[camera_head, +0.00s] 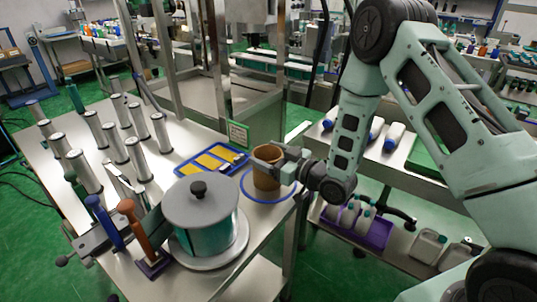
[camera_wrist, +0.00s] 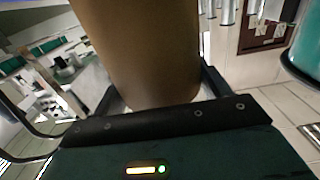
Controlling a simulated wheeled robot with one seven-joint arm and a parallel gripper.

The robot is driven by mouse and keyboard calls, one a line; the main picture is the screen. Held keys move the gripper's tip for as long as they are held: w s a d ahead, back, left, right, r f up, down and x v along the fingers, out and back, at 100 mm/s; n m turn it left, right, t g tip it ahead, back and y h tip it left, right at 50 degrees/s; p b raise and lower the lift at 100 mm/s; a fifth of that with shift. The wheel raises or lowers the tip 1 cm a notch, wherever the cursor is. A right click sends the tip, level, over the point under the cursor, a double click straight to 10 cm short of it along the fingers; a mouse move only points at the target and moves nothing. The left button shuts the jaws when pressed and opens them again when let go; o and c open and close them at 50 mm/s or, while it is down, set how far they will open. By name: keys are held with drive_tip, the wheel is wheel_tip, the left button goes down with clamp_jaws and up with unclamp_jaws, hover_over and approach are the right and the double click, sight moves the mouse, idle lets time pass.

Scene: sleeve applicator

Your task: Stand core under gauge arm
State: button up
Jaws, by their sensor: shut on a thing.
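The core, a brown cardboard tube (camera_head: 266,172), is upright at the table's right edge, inside a blue ring marking (camera_head: 247,194). Whether its base touches the table is not clear. My gripper (camera_head: 284,170) comes from the right and is shut on the core. In the wrist view the core (camera_wrist: 140,45) fills the middle, between the fingers of my gripper (camera_wrist: 158,95). I cannot pick out the gauge arm for certain; a pale bar (camera_head: 298,131) shows just behind the core.
A large grey-lidded teal roll (camera_head: 200,215) stands left of the core. A blue tray with yellow pieces (camera_head: 212,160) lies behind it. Blue (camera_head: 104,222) and orange (camera_head: 134,222) handles stand at front left. Several silver cylinders (camera_head: 85,170) fill the table's left side.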

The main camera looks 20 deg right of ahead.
drive_tip(key=o, duration=1)
